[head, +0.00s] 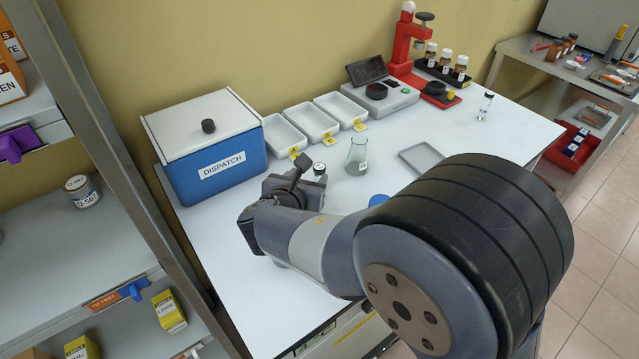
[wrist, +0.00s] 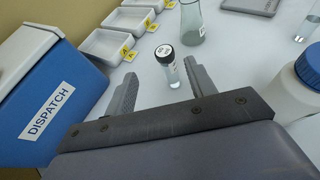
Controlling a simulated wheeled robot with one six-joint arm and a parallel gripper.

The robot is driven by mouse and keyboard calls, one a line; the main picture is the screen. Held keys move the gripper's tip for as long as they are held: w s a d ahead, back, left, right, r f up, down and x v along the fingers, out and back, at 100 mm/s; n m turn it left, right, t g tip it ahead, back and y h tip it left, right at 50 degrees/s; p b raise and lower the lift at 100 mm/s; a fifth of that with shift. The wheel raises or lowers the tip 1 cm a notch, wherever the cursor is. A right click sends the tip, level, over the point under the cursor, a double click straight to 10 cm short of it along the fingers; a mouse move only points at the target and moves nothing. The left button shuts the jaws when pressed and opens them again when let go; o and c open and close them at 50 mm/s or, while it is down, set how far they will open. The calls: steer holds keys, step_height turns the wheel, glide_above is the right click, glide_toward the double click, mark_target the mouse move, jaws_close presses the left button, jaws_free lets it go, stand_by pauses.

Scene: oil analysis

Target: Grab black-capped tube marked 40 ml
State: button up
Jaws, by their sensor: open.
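A small clear tube with a black cap (wrist: 165,60) stands upright on the white table in the wrist view. A white label with small dark print is on its cap, too small to read surely. In the head view its black cap (head: 319,168) shows just beyond my gripper (head: 298,182), and its lower part is hidden. In the wrist view my gripper (wrist: 160,72) is open and empty, with one finger on each side of the tube's near area. The tube stands roughly between the fingertips, apparently not touched.
A blue DISPATCH box (head: 212,155) stands left of my gripper. A glass flask (head: 357,155) stands close behind the tube to the right. A white bottle with a blue lid (wrist: 298,85) is right of my gripper. Empty white trays (head: 312,121) line the wall side.

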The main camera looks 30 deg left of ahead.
mark_target(321, 166)
steer(key=x, duration=0.5)
steer(key=shift+d+p+x, duration=0.15)
steer(key=shift+p+x, duration=0.25)
steer(key=shift+x, duration=1)
steer(key=shift+d+p+x, duration=0.15)
steer(key=shift+p+x, duration=0.2)
steer(key=shift+x, duration=1)
steer(key=shift+f, duration=0.15)
steer(key=c, duration=1.1)
